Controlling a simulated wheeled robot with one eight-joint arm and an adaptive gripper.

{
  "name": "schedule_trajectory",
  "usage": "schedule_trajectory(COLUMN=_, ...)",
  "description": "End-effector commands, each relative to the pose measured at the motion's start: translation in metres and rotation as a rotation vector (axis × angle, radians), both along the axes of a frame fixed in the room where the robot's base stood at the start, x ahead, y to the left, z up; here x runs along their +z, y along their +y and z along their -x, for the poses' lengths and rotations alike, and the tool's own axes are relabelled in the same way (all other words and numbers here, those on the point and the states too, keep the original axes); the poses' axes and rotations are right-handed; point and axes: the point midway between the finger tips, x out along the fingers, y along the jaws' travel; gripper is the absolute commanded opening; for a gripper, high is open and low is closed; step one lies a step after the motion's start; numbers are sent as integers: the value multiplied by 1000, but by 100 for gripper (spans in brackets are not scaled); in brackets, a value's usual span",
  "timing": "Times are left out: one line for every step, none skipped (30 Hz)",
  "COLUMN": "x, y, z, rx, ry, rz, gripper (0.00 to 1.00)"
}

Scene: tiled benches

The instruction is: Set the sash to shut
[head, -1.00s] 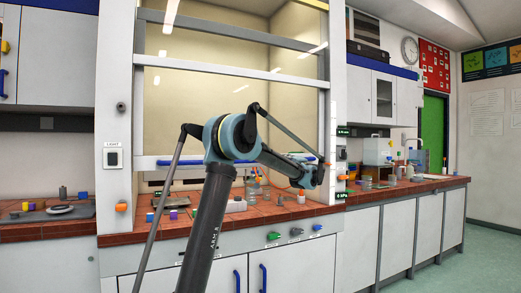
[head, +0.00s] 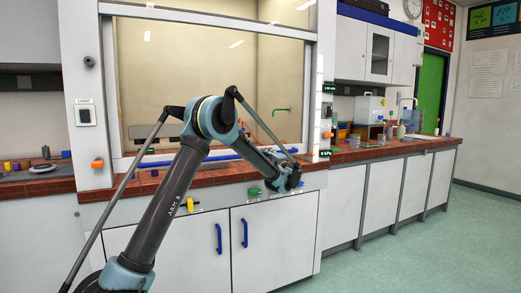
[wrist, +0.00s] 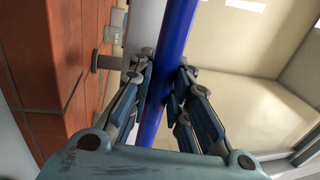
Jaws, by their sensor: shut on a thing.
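The sash (head: 165,75) is a wide clear pane in the fume hood, low in its opening, with a long blue handle bar (head: 150,164) along its bottom edge. The bar sits just above the red tiled worktop; I cannot tell whether a thin gap is left beneath. My gripper is at the right part of the bar in the head view, its fingers hidden behind my wrist. In the wrist view the blue bar (wrist: 178,30) runs between the two fingers of my gripper (wrist: 163,75), which are closed around it.
Red tiles (wrist: 60,60) lie close beside the gripper in the wrist view. Blue-handled cupboards (head: 175,245) stand below the hood. An orange knob (head: 97,163) is on the left post. A side bench (head: 390,150) with labware runs right; the floor there is clear.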

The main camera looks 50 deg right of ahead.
Motion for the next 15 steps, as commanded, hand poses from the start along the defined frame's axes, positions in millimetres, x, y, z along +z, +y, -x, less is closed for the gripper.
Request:
schedule_trajectory(x=-2, y=-2, z=7, rx=-8, ry=-1, rz=0, gripper=0)
schedule_trajectory(x=-3, y=-2, z=8, rx=-9, ry=-1, rz=0, gripper=0)
schedule_trajectory(x=-4, y=-2, z=8, rx=-9, ry=-1, rz=0, gripper=0)
schedule_trajectory(x=-4, y=-2, z=9, rx=-10, ry=-1, rz=0, gripper=0)
schedule_trajectory(x=-4, y=-2, z=9, rx=-10, ry=-1, rz=0, gripper=0)
schedule_trajectory(x=-4, y=-3, z=9, rx=-10, ry=-1, rz=0, gripper=0)
schedule_trajectory(x=-4, y=-3, z=9, rx=-11, ry=-1, rz=0, gripper=0)
schedule_trajectory(x=-4, y=-3, z=9, rx=-11, ry=-1, rz=0, gripper=0)
schedule_trajectory(x=-4, y=-3, z=10, rx=-11, ry=-1, rz=0, gripper=0)
schedule_trajectory(x=-4, y=-3, z=10, rx=-11, ry=-1, rz=0, gripper=0)
schedule_trajectory(x=-4, y=-3, z=10, rx=-11, ry=-1, rz=0, gripper=0)
schedule_trajectory(x=-4, y=-3, z=11, rx=-12, ry=-1, rz=0, gripper=0)
schedule_trajectory(x=-4, y=-3, z=11, rx=-12, ry=-1, rz=0, gripper=0)
schedule_trajectory(x=-4, y=-3, z=11, rx=-12, ry=-1, rz=0, gripper=22)
schedule_trajectory(x=-4, y=-3, z=11, rx=-13, ry=-1, rz=0, gripper=31)
